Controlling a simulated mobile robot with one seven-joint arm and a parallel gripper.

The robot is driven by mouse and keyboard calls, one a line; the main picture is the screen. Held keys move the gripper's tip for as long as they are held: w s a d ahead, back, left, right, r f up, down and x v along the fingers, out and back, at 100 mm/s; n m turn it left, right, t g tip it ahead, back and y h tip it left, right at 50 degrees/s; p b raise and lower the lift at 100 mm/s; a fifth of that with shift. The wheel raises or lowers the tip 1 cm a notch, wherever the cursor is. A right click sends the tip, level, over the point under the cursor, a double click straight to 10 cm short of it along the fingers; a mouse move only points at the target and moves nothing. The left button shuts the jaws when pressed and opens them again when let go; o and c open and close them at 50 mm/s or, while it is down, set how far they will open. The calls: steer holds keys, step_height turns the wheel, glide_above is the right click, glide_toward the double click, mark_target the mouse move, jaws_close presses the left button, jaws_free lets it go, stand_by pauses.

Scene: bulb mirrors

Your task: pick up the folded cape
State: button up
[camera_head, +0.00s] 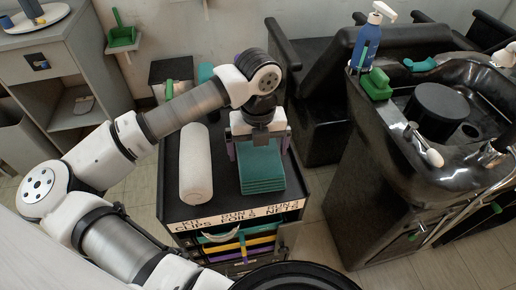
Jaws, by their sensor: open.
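The folded cape (262,172) is a flat, layered teal-green stack lying on the black top of a trolley (222,205), near its right side. My gripper (259,148) is above the far end of the cape, pointing down. It is open, with one finger to the left and one to the right of the cape's far part. The gripper body hides the cape's far edge. I cannot tell whether the fingers touch it or how high they are above the top.
A white rolled towel (195,165) lies left of the cape on the trolley. Labelled drawers (240,245) face the front. A grey cabinet (75,60) is far left.

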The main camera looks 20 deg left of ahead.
steer(key=c, duration=0.8)
